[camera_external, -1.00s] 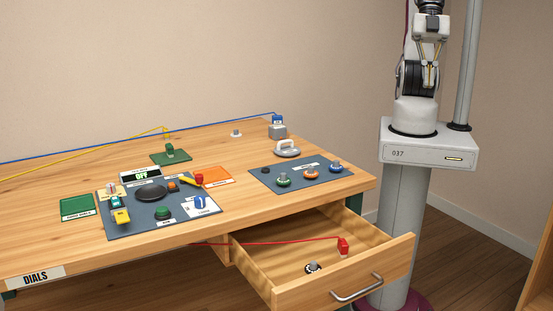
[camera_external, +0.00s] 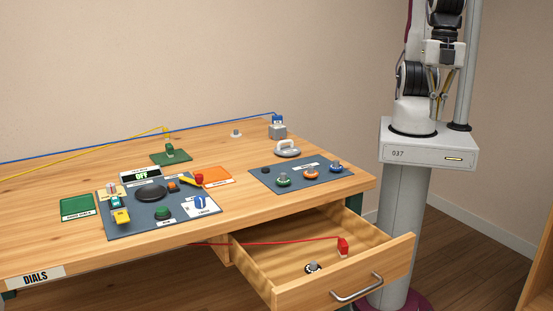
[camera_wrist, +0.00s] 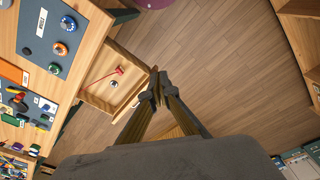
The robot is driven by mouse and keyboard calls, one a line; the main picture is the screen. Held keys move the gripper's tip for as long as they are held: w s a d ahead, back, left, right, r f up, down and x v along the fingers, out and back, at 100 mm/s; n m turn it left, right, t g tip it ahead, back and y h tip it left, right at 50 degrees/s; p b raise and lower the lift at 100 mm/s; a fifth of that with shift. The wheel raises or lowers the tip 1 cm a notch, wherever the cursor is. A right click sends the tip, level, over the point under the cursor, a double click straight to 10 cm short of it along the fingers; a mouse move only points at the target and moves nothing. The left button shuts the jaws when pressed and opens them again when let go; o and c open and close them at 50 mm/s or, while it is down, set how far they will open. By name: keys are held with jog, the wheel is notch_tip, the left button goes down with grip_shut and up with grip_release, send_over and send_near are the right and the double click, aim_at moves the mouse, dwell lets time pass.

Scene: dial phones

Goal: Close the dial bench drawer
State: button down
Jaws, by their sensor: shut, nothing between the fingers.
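The wooden bench drawer (camera_external: 290,296) stands pulled out from under the right end of the bench, with a metal bar handle (camera_external: 357,288) on its front. Inside it lie a red block (camera_external: 343,246) on a red cord and a small dial (camera_external: 313,268). In the wrist view the open drawer (camera_wrist: 98,102) shows left of my gripper. My gripper (camera_wrist: 159,88) is shut and empty, over the floor side of the drawer front in that picture. In the external view my gripper (camera_external: 441,108) hangs by my base, apart from the drawer.
The wooden bench (camera_external: 60,230) carries a control panel (camera_external: 135,230), a dial mat (camera_external: 262,180), an orange pad (camera_external: 214,177) and a green pad (camera_external: 77,207). Blue and yellow cords run across its back. Bare floor (camera_wrist: 225,75) lies beyond the drawer front; shelving (camera_wrist: 302,30) stands at right.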

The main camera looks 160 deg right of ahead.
jog(key=w+a+f+n+g+h, duration=0.1)
jog(key=w+a+f+n+g, duration=0.2)
jog(key=w+f, duration=1.8)
jog(key=n, duration=0.4)
jog(key=shift+a+f+n+h, duration=0.25)
jog(key=shift+a+n+h, duration=0.05)
jog(key=shift+a+h, duration=0.1)
jog(key=shift+s+d+f, duration=0.1)
jog(key=s+d+f, duration=0.2)
jog(key=f, duration=0.2)
jog(key=s+d+f, duration=0.2)
jog(key=f, duration=0.3)
jog(key=shift+s+d+f, duration=0.25)
dwell(0.5)
